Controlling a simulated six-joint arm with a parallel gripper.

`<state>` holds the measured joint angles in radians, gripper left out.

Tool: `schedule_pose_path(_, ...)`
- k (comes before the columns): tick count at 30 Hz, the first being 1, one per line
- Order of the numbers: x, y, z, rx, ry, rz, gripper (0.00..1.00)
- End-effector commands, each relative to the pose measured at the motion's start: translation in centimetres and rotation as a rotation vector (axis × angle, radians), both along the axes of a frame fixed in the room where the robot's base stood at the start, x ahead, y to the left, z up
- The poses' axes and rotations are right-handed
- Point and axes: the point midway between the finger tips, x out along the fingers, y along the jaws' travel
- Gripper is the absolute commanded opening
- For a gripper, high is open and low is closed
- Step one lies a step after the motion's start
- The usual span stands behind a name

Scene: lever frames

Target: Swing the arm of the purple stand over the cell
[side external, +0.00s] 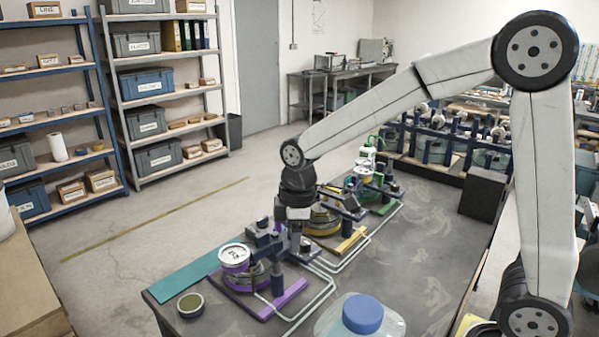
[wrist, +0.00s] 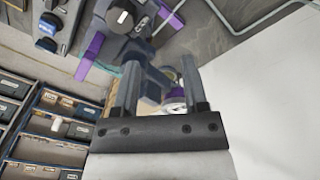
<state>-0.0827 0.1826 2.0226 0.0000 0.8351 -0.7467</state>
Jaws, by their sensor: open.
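The purple stand (side external: 283,299) is at the near end of the dark bench, with its purple base flat on the top. A white-faced dial with a purple rim (side external: 234,256) sits at its left side. Dark posts and a block (side external: 264,232) rise from the stand. My gripper (side external: 296,243) points down just right of these posts, and its tips are partly lost among dark parts. In the wrist view my gripper (wrist: 160,80) is open, with a grey bar-like part between or just beyond the fingers. I cannot tell whether they touch. Which part is the cell is unclear.
A yellow stand (side external: 350,241) and a green stand (side external: 384,207) stand farther along the bench. A blue-capped jar (side external: 362,314) is at the near edge. A small round tin (side external: 190,304) lies left by a teal strip (side external: 196,268). Pale tubing crosses the bench; its right side is clear.

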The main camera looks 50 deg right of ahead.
Motion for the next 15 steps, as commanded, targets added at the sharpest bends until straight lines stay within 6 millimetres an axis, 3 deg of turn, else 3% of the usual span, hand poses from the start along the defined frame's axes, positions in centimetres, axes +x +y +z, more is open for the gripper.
schedule_pose_path(6,3.4,1.5,3.2,-0.026,0.045,0.298,0.56)
schedule_pose_path(15,5.7,2.9,6.2,-0.038,0.09,0.579,0.56)
